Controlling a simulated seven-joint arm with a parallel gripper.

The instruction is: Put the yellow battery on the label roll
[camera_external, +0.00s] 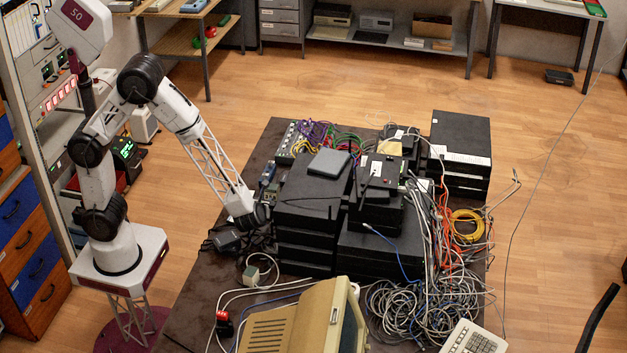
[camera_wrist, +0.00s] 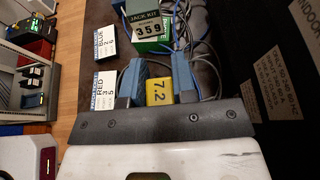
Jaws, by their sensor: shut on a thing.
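My gripper (camera_wrist: 156,70) shows in the wrist view with its two blue-grey fingers on either side of the yellow battery (camera_wrist: 159,91). The battery is a small yellow block marked 7.2, and the gripper is shut on it. In the external view my gripper (camera_external: 261,214) is low at the left side of the black equipment stack, over the dark table. The battery cannot be made out there. I cannot pick out the label roll with certainty in either view.
Black equipment boxes (camera_external: 307,203) stand close right of my gripper. White cards marked BLUE (camera_wrist: 107,41) and RED (camera_wrist: 107,84), and a JACK KIT box (camera_wrist: 144,22), lie ahead. Tangled cables (camera_external: 425,300) and a beige computer (camera_external: 300,320) crowd the table's front.

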